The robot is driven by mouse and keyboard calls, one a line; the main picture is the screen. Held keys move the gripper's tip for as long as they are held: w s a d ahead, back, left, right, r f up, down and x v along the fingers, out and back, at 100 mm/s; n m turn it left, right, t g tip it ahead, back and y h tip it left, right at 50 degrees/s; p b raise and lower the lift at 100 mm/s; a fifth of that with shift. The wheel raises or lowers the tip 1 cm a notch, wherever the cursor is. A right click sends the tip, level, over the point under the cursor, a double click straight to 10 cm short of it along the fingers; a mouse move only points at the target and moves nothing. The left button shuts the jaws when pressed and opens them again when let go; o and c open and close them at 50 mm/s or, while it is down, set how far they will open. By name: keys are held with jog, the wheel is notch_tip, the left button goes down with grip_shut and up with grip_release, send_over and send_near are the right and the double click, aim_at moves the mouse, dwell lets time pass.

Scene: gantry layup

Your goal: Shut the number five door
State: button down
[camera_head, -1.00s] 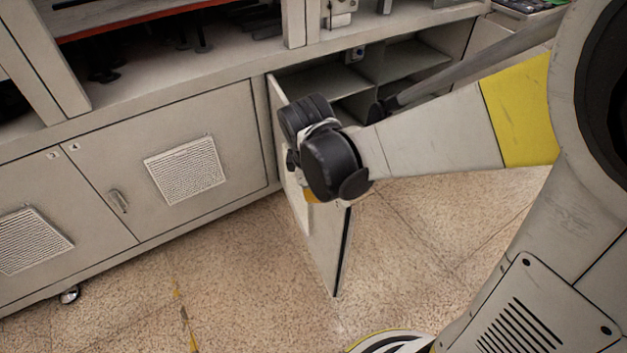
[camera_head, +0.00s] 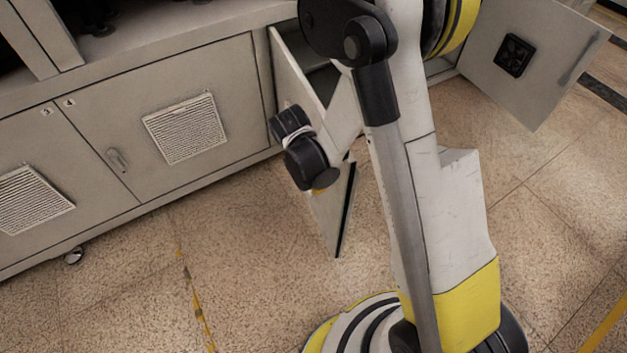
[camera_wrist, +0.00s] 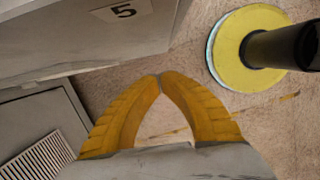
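The number five door (camera_head: 327,215) stands swung out from the cabinet, hinged at its left side. My wrist covers part of the door in the head view. My gripper (camera_wrist: 160,76) is on the outer-face side, its yellow fingers curved together with tips meeting and nothing between them. In the wrist view the fingertips appear just below the door's edge; I cannot tell whether they touch it. Only a bit of yellow finger shows in the head view (camera_head: 320,191).
The number four door (camera_head: 150,135), with a vent and handle, is closed to the left. Another cabinet door (camera_head: 545,50) stands open at the right. My own arm and base fill the centre. The floor (camera_head: 120,280) at front left is clear apart from a worn yellow line.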

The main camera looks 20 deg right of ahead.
jog(key=d, duration=0.2)
jog(key=d+b, duration=0.1)
jog(key=d, duration=0.1)
jog(key=shift+w+d+f, duration=0.1)
jog(key=shift+w+f, duration=0.05)
jog(key=shift+f, duration=0.15)
jog(key=shift+d, duration=0.1)
